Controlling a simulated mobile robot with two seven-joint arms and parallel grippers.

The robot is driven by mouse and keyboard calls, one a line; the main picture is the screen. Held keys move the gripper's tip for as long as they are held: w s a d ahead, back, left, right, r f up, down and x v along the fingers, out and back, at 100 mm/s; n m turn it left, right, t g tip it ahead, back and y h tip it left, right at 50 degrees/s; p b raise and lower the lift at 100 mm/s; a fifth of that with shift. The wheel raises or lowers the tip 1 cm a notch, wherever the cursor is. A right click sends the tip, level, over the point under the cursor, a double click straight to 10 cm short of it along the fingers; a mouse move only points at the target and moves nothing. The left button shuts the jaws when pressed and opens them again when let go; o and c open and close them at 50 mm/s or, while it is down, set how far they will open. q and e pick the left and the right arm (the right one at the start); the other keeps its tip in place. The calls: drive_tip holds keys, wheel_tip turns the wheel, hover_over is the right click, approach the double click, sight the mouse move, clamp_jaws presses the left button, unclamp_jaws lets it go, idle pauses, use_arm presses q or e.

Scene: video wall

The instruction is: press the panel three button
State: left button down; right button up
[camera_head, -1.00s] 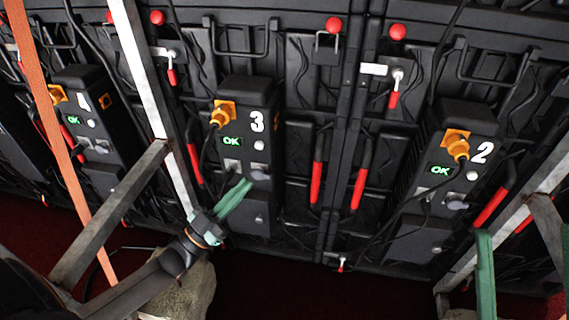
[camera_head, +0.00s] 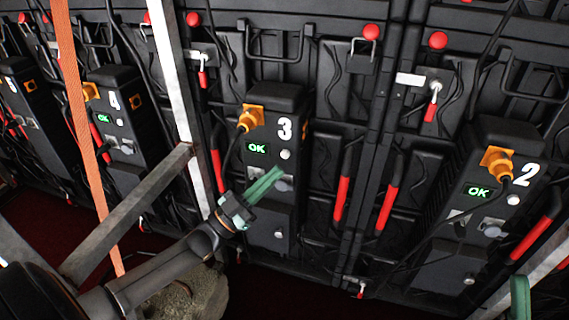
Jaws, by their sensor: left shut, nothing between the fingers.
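Panel three (camera_head: 255,218) is a black box marked with a white 3, a lit green OK display and an orange plug. Its small round pale button (camera_head: 285,155) is visible right of the OK display. My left gripper (camera_head: 277,172), with green fingers, is shut and empty. Its fingertips show just below and left of the button, over the front of the box; I cannot tell whether they touch it. The fingers hide part of the box's grey fittings. A green piece of my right gripper (camera_head: 519,298) shows at the lower right edge, mostly cut off.
Similar boxes, panel two (camera_head: 435,245) and panel four (camera_head: 125,150), stand on either side. A pale metal strut (camera_head: 176,80) and an orange strap (camera_head: 80,100) cross the left side. Red handles (camera_head: 388,208) and cables line the wall. A rough stone-like weight (camera_head: 190,300) sits below my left arm.

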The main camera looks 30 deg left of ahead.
sight(285, 154)
use_arm(q)
drive_tip(key=w, duration=0.2)
drive_tip(key=shift+w+a+b, duration=0.35)
drive_tip(key=shift+w+b, duration=0.05)
use_arm(e)
drive_tip(key=shift+a+f, duration=0.2)
drive_tip(key=shift+f, duration=0.7)
idle(0.9)
use_arm(q)
drive_tip(key=shift+w+a, duration=0.1)
drive_tip(key=shift+w, duration=0.3)
use_arm(e)
drive_tip(key=shift+f, duration=0.1)
